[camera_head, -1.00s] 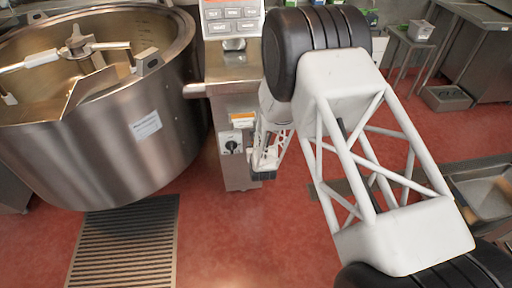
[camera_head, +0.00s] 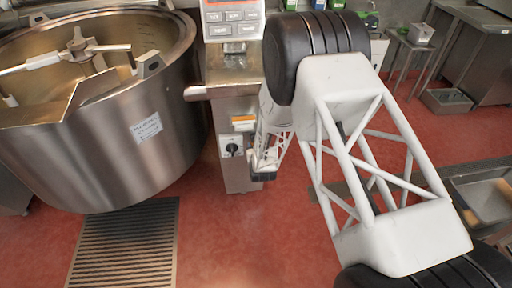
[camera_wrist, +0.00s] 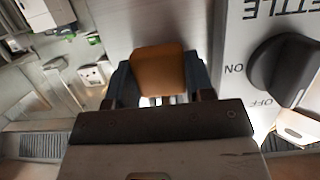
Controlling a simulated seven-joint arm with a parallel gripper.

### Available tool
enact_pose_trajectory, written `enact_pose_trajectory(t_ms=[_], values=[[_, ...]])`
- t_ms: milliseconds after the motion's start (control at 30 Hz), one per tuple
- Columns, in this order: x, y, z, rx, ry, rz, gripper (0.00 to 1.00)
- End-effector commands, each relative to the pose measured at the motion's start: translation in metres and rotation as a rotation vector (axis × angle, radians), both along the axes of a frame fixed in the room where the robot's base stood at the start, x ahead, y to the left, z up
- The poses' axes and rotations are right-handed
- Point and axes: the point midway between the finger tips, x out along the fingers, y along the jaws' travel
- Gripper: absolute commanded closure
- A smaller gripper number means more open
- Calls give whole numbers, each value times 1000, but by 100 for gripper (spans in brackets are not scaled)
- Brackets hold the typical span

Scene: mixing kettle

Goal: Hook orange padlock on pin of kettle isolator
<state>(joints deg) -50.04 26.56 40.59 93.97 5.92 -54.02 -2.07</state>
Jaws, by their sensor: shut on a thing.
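An orange-brown padlock body (camera_wrist: 158,72) sits between the two dark fingers of my gripper (camera_wrist: 161,82) in the wrist view. My gripper is shut on it. The padlock's shackle cannot be made out. The kettle isolator is a light plate (camera_wrist: 240,62) with a black knob (camera_wrist: 282,68), right of the padlock in the wrist view, its lettering upside down. In the head view the isolator (camera_head: 231,146) is on the steel column, and my gripper (camera_head: 262,174) is just right of and below it. The pin cannot be made out, nor whether the padlock touches it.
The large steel kettle (camera_head: 110,150) with its stirrer stands left of the column (camera_head: 236,75). A horizontal handle (camera_head: 208,91) juts from the column above the isolator. A floor grate (camera_head: 122,245) lies below the kettle. Red floor is open in front of the column.

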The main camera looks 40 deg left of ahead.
Motion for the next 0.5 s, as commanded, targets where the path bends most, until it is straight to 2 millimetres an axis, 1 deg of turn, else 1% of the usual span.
enact_pose_trajectory(t_ms=[500], values=[[2,2,-7,0,0,0,75]])
